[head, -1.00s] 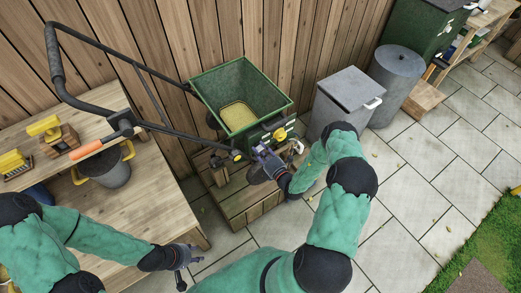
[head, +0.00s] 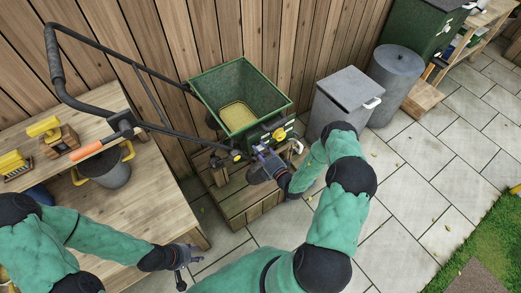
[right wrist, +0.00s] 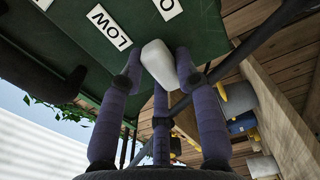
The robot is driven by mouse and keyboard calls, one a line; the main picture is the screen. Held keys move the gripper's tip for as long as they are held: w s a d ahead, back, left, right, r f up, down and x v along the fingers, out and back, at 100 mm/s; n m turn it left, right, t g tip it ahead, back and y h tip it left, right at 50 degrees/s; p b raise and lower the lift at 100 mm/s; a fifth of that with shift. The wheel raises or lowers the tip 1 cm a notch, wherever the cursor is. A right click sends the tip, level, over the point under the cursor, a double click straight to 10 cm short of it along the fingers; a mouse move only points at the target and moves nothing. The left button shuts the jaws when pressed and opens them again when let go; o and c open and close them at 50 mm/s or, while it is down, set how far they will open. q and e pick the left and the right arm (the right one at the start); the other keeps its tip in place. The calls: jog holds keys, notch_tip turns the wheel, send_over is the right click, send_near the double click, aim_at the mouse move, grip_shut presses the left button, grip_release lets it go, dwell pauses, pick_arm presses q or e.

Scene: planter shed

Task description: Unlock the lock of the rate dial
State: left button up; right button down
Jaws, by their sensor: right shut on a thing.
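The green hopper (head: 208,90) of a spreader stands on a wooden pallet, with a yellow dial (head: 279,133) and white plate on its front. My right gripper (head: 264,156) is at the lower front of the hopper, below the dial. In the right wrist view its purple fingers (right wrist: 160,78) close around a small white piece (right wrist: 158,60), apparently the lock, against the green panel (right wrist: 205,40). A "LOW" label (right wrist: 108,26) is beside it. The fingers hide part of the piece. My left gripper (head: 184,267) is open and empty, low by the bench's near corner.
A wooden bench (head: 150,190) at left holds a grey bucket (head: 116,172) and yellow-topped brushes. The spreader's black handle (head: 90,103) reaches over it. Grey bins (head: 343,105) stand right of the hopper. The paving (head: 420,180) at right is clear.

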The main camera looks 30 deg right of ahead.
jog(key=c, duration=0.9)
grip_release()
jog(key=s, duration=0.8)
jog(key=s+d, duration=0.1)
jog(key=s, duration=0.3)
